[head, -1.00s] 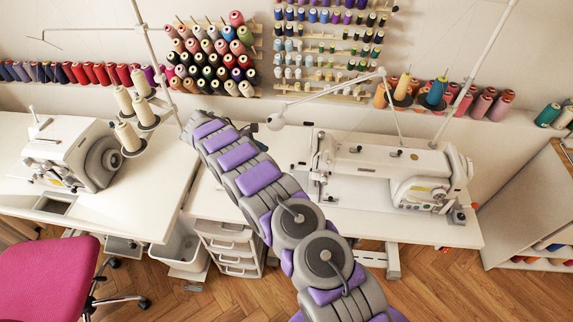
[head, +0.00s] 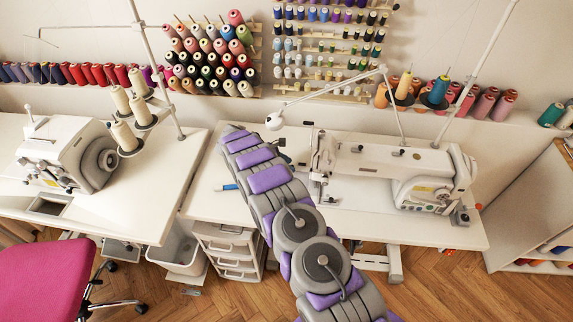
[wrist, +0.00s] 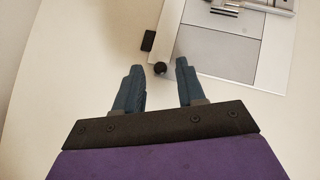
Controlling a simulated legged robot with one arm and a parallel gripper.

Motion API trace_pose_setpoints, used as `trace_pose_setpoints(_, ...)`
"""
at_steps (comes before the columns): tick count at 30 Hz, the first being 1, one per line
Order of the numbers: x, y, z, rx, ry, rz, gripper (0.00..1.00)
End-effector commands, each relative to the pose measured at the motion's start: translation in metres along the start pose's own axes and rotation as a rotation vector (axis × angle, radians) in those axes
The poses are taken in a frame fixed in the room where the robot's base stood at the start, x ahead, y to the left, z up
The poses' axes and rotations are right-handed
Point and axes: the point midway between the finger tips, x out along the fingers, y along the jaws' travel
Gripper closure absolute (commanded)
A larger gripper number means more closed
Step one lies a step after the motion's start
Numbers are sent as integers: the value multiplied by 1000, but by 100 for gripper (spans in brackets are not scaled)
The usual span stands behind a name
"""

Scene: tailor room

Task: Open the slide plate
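The right sewing machine (head: 385,165) stands on the white table (head: 210,205). In the wrist view its bed shows a smooth grey plate (wrist: 218,55), most likely the slide plate. A thin seam divides it from another grey panel (wrist: 235,22) beside the metal presser parts. The plate lies flat, with no visible gap. My gripper (wrist: 158,68) is open and empty, its two blue-grey fingers apart, to the left of the plate. A small round black knob (wrist: 160,68) shows between the fingertips; I cannot tell whether they touch it. In the head view my arm hides most of the gripper.
A black rectangular piece (wrist: 148,41) lies near the knob. A blue-and-white tool (head: 228,187) lies on the table left of my arm. A second machine (head: 65,155) stands left, with a pink chair (head: 50,278) in front.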

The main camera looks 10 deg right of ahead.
Motion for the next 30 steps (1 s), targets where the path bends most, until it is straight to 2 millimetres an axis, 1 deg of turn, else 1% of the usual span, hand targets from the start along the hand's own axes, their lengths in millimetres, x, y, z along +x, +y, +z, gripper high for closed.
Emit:
trace_pose_setpoints(3,0,0,0,0,0,0,61)
trace_pose_setpoints(15,0,0,0,0,1,1,99)
trace_pose_setpoints(16,0,0,0,0,1,1,100)
trace_pose_setpoints(30,-1,1,0,1,1,2,100)
